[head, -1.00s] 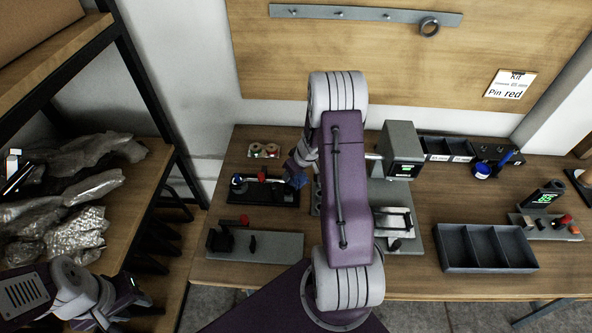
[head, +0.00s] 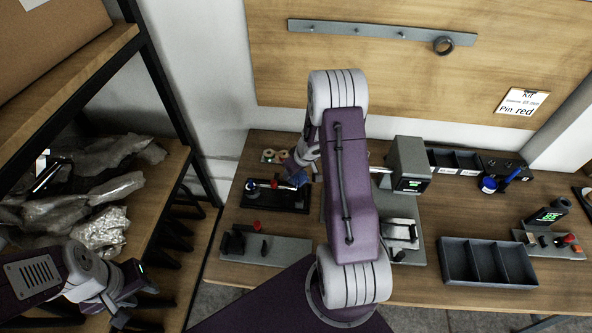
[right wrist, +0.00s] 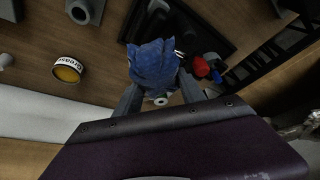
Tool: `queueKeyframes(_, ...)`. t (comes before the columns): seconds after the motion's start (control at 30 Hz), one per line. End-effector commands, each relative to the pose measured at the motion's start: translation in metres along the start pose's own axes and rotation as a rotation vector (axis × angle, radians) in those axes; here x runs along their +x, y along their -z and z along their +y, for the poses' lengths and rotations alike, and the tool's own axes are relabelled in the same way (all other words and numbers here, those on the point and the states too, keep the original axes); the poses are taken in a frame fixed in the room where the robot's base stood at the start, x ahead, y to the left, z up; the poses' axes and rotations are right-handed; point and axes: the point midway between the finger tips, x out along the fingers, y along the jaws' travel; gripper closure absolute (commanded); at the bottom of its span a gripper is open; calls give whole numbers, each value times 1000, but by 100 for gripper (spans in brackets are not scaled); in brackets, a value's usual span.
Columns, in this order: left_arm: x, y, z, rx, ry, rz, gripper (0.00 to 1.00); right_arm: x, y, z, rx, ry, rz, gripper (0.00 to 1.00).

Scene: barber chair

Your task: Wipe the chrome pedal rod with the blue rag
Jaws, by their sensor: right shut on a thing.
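The blue rag (right wrist: 153,62) is bunched between the two fingers of my right gripper (right wrist: 158,84), which is shut on it. In the head view the rag (head: 299,178) is at the right end of the chrome pedal rod (head: 262,184), which lies on a black base (head: 290,203) with a red part on it. In the right wrist view the rod shows only as a small bright bit beside the rag, and I cannot tell whether they touch. My left gripper (head: 135,295) hangs in front of the shelf at the lower left, its finger gap unclear.
A round tin (right wrist: 67,70) lies left of the rag in the wrist view. A grey plate with black clamps (head: 265,247) is in front of the rod. A grey box device (head: 409,163) and a divided tray (head: 487,262) stand to the right. A shelf with plastic wrap (head: 90,195) is at the left.

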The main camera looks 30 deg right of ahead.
Motion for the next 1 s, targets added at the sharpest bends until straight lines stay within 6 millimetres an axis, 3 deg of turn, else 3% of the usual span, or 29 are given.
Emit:
queueKeyframes(0.03, -9, 1, 0, 0, 0, 0, 64, -8, 4, -1, -1, 1, -1, 91)
queueKeyframes(0.37, -35, 4, 1, 0, 0, 0, 64, -29, 15, -7, 0, 1, -1, 91)
queueKeyframes(1.0, -35, 4, 1, 0, 0, 0, 64, -29, 15, -8, 0, 0, 0, 91)
